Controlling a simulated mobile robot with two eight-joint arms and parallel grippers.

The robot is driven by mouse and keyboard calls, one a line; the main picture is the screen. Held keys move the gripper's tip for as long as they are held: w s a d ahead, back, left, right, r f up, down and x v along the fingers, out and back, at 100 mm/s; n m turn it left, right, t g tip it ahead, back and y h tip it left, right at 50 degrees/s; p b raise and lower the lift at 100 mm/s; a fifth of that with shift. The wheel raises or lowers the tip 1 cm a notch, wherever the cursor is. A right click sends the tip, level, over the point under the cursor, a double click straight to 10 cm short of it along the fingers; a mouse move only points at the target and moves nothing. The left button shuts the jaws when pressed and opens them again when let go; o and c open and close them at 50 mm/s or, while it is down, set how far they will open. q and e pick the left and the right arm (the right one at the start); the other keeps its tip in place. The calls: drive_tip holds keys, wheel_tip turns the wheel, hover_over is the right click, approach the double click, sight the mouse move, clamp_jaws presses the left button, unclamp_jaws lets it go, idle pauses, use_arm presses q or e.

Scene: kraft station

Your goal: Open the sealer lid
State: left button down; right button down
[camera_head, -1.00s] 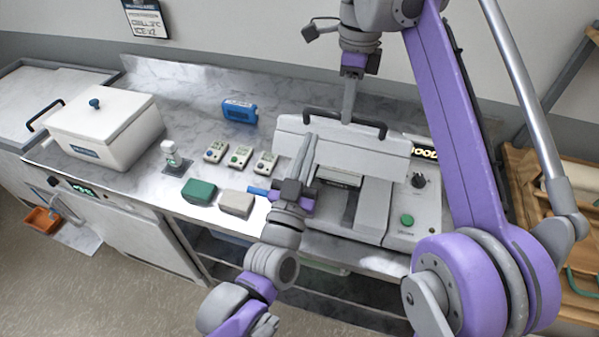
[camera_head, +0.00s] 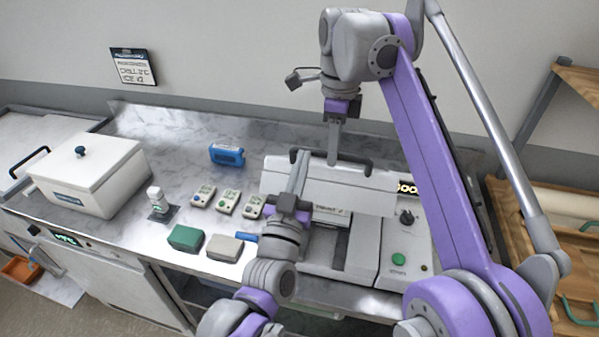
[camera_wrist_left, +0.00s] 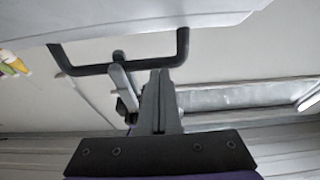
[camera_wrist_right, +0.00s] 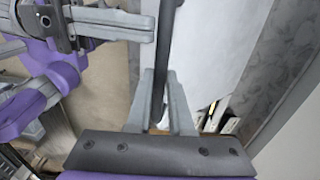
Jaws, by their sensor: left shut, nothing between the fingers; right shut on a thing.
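The sealer (camera_head: 355,262) is a grey-white machine with a green button (camera_head: 398,260) and a black knob. Its pale lid (camera_head: 365,195) stands tilted up off the body; its exact angle is hard to tell. A black bar handle (camera_head: 365,168) runs along the lid's upper edge. My right gripper (camera_head: 333,158) is shut on this handle; the bar passes between its fingers in the right wrist view (camera_wrist_right: 160,105). My left gripper (camera_head: 302,155) is shut and empty at the lid's left part. Its closed fingers (camera_wrist_left: 160,85) show below the handle in the left wrist view.
A white lidded box (camera_head: 90,180), a small bottle (camera_head: 155,197), several small devices, a blue block (camera_head: 227,154), a green block (camera_head: 186,238) and a beige block (camera_head: 225,248) stand left on the counter. A wooden shelf (camera_head: 575,235) is at the right.

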use_arm(q)
drive_tip(key=shift+w+d, duration=0.1)
drive_tip(key=shift+w, duration=0.15)
use_arm(e)
drive_tip(key=shift+s+a+f, duration=0.1)
drive_tip(key=shift+s, duration=0.05)
drive_tip(key=c, duration=0.9)
unclamp_jaws()
drive_tip(key=shift+o, duration=0.5)
drive_tip(key=shift+w, duration=0.3)
use_arm(q)
drive_tip(key=shift+w+d+f, duration=0.1)
drive_tip(key=shift+w, duration=0.2)
drive_tip(key=shift+s, duration=0.15)
use_arm(e)
drive_tip(key=shift+s, duration=0.1)
